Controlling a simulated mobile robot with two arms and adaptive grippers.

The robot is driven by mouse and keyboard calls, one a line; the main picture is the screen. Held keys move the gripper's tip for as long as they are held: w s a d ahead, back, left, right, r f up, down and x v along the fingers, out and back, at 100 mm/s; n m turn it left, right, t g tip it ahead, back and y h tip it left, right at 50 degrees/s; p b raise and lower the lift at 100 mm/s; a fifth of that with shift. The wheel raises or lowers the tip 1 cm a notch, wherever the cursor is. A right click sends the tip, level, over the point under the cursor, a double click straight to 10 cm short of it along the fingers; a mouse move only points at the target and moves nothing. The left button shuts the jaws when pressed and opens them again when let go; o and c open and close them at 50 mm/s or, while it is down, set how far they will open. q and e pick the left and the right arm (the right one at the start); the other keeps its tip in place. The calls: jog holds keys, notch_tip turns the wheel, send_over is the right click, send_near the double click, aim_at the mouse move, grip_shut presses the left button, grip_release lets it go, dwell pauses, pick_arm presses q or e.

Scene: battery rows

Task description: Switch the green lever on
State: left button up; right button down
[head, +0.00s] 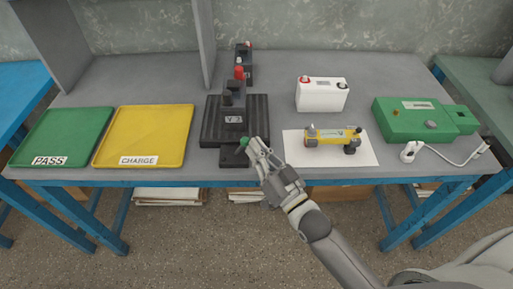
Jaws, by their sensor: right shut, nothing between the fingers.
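The green lever shows as a small green knob (243,142) at the front of a black device marked V3 (222,134) on the bench. My right gripper (254,145) comes in from the lower right and is shut and empty. Its fingertips are right beside the knob, on its right side; I cannot tell whether they touch it. The lever's stem is mostly hidden by the knob and the fingers. My left gripper is not in view.
A green PASS tray (64,112) and a yellow CHARGE tray (180,115) lie at left. A white battery (322,95), a yellow device (325,134) on a white sheet (298,155), and a green box (395,118) with a white plug (408,152) stand at right.

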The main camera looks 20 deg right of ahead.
jog(key=shift+w, duration=0.1)
dwell(0.3)
jog(key=shift+w+a+r+n+g+p, duration=0.1)
jog(key=shift+a+r+n+g+p, duration=0.45)
jog(key=shift+p, duration=1.15)
jog(key=a+r+n+p, duration=0.1)
jog(key=p, duration=0.3)
jog(key=a+r+n+g+p, duration=0.1)
jog(key=p, duration=0.3)
jog(key=shift+w+r+n, duration=0.1)
jog(key=shift+w+n, duration=0.25)
jog(key=a+n+g+h+p, duration=0.1)
jog(key=p, duration=0.2)
jog(key=a+n+g+p, duration=0.1)
jog(key=n+p, duration=0.1)
jog(key=p, duration=0.1)
jog(key=shift+w+g+h, duration=0.25)
jog(key=shift+h, duration=0.15)
jog(key=shift+w+a+f+n+g+h+p, duration=0.15)
jog(key=shift+a+f+n+g+h+p, duration=0.15)
jog(key=shift+a+n+p, duration=0.35)
jog(key=shift+f, duration=0.25)
jog(key=shift+r+p, duration=0.9)
jog(key=shift+p, duration=0.05)
